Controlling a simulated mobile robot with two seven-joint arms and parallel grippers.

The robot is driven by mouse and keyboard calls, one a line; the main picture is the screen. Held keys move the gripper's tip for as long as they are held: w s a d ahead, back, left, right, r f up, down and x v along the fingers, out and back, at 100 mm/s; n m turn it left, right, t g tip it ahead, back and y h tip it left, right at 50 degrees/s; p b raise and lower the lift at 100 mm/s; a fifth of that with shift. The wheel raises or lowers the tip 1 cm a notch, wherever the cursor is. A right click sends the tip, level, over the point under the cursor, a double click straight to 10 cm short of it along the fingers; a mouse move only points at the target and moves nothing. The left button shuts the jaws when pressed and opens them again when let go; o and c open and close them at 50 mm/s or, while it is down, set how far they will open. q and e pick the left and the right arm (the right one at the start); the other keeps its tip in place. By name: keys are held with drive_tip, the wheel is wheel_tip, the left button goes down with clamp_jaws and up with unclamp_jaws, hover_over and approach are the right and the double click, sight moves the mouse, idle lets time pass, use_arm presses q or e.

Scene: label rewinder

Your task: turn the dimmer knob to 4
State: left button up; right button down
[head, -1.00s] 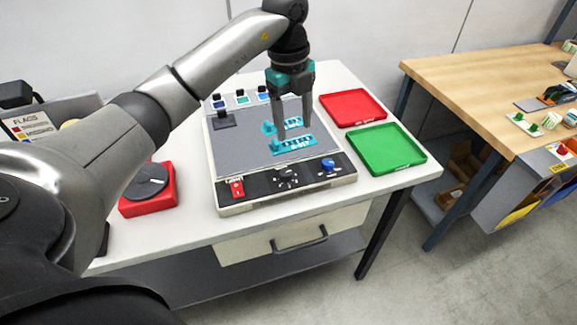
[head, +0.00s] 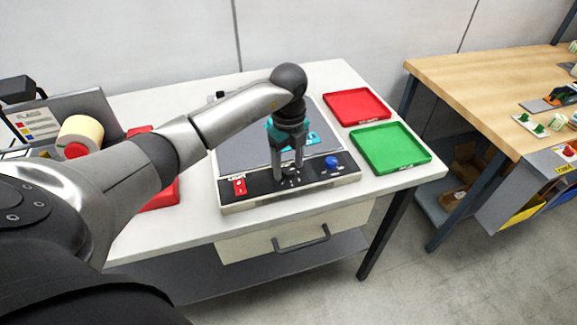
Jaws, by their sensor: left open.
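The dimmer knob (head: 291,181) is a black knob with pale marks around it, in the middle of the black front strip of the rewinder panel (head: 217,204). My left gripper (head: 286,175) points down at the knob, its two fingers apart. The fingertips are at the knob and cover part of it; I cannot tell whether they touch it. The knob's pointer and the numbers are too small and too covered to read. My right gripper is not in view.
A red switch (head: 239,186) is left of the knob and a blue knob (head: 332,162) right of it. A red tray (head: 357,106) and a green tray (head: 390,148) lie at the right. A tape roll (head: 82,136) stands at the left. The table's front edge is clear.

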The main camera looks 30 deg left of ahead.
use_arm(q)
drive_tip(key=shift+f, duration=0.5)
clamp_jaws()
idle(0.3)
